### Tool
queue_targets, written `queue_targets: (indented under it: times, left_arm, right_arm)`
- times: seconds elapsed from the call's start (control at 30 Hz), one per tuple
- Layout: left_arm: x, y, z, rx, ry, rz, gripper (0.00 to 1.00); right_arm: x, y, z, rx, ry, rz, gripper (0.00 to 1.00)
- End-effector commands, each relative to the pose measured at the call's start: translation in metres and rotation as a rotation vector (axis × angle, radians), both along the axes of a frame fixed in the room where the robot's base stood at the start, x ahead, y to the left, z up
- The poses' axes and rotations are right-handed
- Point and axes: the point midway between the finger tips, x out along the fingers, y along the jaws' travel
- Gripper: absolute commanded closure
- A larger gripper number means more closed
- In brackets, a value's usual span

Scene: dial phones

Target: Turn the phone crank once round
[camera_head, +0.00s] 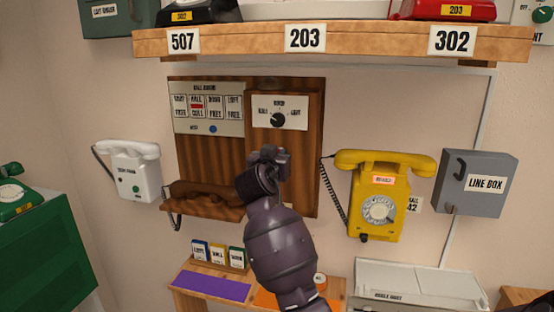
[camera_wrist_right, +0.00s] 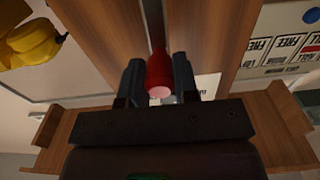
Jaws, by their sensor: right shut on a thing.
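A wooden wall phone panel (camera_head: 213,148) hangs in the middle of the head view, with a row of name flags at its upper left and a small black selector knob (camera_head: 278,120) on a white plate. My right gripper (camera_head: 268,157) is in front of the panel's lower right part, below that knob. In the right wrist view, its two fingers stand on either side of a red crank handle (camera_wrist_right: 158,72) with a pale pink end, and the gripper is shut on it. The crank arm is largely hidden. My left gripper is not in view.
A brown handset (camera_head: 205,190) lies just left of my right gripper. A yellow dial phone (camera_head: 392,165) with a coiled cord hangs close on the right, before a grey line box (camera_head: 476,183). A white phone (camera_head: 135,170) hangs left. A wooden shelf (camera_head: 240,43) runs above.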

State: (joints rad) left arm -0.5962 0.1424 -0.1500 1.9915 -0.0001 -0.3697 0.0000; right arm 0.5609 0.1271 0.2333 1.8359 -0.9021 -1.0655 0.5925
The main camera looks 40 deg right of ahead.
Motion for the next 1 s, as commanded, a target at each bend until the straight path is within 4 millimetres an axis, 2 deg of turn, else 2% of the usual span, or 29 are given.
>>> queue_targets:
  times: [0.03, 0.17, 0.57, 1.0]
  left_arm:
    - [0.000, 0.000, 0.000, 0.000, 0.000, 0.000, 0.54]
    - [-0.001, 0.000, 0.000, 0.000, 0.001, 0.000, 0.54]
    - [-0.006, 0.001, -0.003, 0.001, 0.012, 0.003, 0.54]
    - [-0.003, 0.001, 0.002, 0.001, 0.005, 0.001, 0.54]
  right_arm:
    - [0.000, 0.000, 0.000, 0.000, 0.000, -0.001, 0.67]
    - [0.000, 0.000, 0.000, 0.000, 0.000, -0.001, 0.49]
    - [-0.001, 0.001, 0.000, 0.000, 0.000, 0.000, 0.49]
    - [-0.018, 0.022, 0.000, 0.001, 0.000, 0.000, 0.49]
